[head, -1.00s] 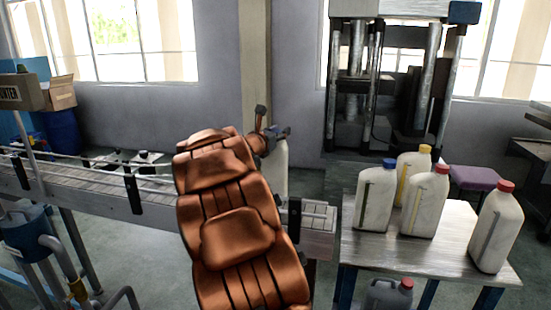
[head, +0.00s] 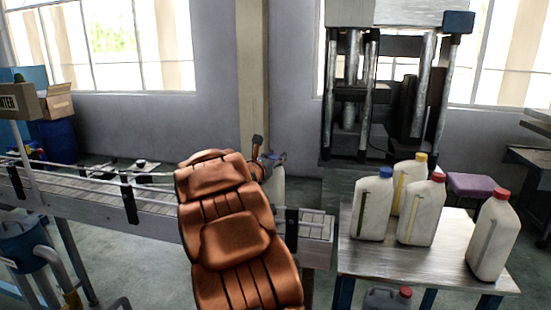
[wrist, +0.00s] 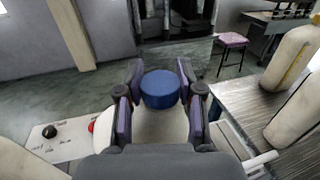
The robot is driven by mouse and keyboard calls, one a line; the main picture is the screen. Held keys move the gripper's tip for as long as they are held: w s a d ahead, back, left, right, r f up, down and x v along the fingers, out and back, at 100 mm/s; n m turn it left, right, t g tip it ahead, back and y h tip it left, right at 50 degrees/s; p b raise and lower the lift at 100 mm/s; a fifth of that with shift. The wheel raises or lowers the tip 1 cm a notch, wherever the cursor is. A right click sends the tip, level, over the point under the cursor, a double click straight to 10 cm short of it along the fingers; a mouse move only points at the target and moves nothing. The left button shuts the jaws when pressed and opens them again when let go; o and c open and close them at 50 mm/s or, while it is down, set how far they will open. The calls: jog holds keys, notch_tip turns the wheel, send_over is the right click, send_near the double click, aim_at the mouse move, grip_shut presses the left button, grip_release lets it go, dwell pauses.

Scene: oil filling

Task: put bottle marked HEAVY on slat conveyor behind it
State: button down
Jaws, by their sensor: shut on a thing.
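My gripper (head: 272,160) is shut on a white bottle (head: 279,186), mostly hidden behind my copper-coloured arm in the head view. In the wrist view my gripper (wrist: 160,103) has its two fingers on either side of this bottle (wrist: 150,128), just below its blue cap (wrist: 160,89). No HEAVY mark can be read on it. The slat conveyor (head: 155,205) runs from the left to the middle of the head view. The held bottle is near its right end; I cannot tell whether its base touches the slats.
A table (head: 375,260) at right carries several white bottles: a blue-capped one (head: 372,210), a yellow-capped one (head: 404,178) and red-capped ones (head: 493,240). A grey jug (head: 385,299) stands below. A press (head: 345,150) and purple stool (head: 477,185) are behind.

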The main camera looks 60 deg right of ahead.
jog(key=c, duration=0.7)
grip_release()
jog(key=shift+r, duration=0.15)
jog(key=shift+a, duration=0.4)
jog(key=a, duration=0.3)
jog(key=a+b, duration=0.1)
jog(key=a, duration=0.3)
jog(key=s+a+b, duration=0.1)
jog(key=a, duration=0.3)
jog(key=shift+a, duration=0.15)
